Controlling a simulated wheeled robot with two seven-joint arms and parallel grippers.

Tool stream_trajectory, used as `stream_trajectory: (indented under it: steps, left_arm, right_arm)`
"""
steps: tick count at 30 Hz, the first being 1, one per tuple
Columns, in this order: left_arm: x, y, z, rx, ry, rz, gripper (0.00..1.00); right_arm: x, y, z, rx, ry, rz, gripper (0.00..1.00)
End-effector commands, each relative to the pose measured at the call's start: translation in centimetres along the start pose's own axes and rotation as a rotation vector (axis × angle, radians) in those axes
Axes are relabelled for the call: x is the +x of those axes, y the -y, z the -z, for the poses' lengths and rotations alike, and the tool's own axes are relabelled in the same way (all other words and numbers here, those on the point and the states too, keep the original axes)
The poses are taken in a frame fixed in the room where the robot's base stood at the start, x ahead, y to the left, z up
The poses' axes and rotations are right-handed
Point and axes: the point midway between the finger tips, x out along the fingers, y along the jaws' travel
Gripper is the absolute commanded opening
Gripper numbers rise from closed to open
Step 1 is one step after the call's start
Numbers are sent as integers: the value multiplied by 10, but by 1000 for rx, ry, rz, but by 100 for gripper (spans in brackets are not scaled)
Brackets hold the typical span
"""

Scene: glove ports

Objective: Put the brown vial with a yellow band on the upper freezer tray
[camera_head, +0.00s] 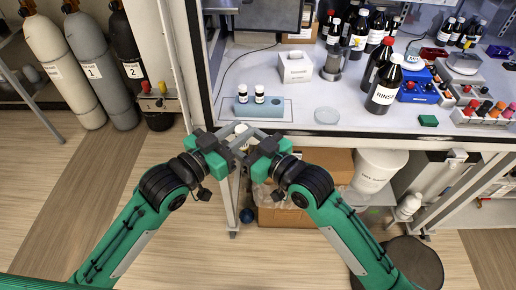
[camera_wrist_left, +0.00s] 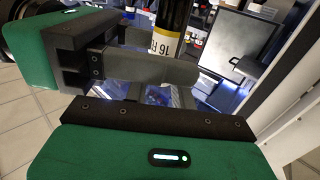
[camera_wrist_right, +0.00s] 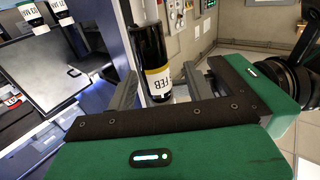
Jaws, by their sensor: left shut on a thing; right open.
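A dark brown vial with a white label and a yellow band shows in the left wrist view (camera_wrist_left: 172,22) and the right wrist view (camera_wrist_right: 150,48). In the head view only its white cap (camera_head: 240,128) shows clearly, between my grippers. My left gripper (camera_head: 232,143) is shut on the vial, in front of and below the bench edge. My right gripper (camera_head: 250,147) is open, close against the left one, with its fingers on either side of the vial in the right wrist view (camera_wrist_right: 160,90). I cannot make out the upper freezer tray in any view.
The white bench (camera_head: 300,112) holds a blue rack (camera_head: 258,107) with two vials, a white box (camera_head: 295,66), a round dish (camera_head: 327,116) and several brown bottles (camera_head: 384,85). Cardboard boxes (camera_head: 290,217) and a white bin (camera_head: 377,170) stand below. Gas cylinders (camera_head: 95,70) stand at left.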

Motion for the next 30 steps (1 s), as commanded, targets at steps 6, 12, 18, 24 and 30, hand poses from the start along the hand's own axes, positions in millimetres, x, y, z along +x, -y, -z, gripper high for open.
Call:
stream_trajectory:
  steps: [6, 12, 18, 24, 30]
  left_arm:
    - [0, 0, 0, 0, 0, 0, 4]
    - [0, 0, 0, 0, 0, 0, 4]
    - [0, 0, 0, 0, 0, 0, 4]
    - [0, 0, 0, 0, 0, 0, 4]
    - [0, 0, 0, 0, 0, 0, 51]
  right_arm:
    - [20, 0, 0, -1, 0, 0, 52]
    - [22, 0, -1, -1, 1, 0, 52]
    - [22, 0, 0, -1, 1, 0, 39]
    - [22, 0, 0, 0, 1, 1, 5]
    - [22, 1, 0, 0, 0, 1, 5]
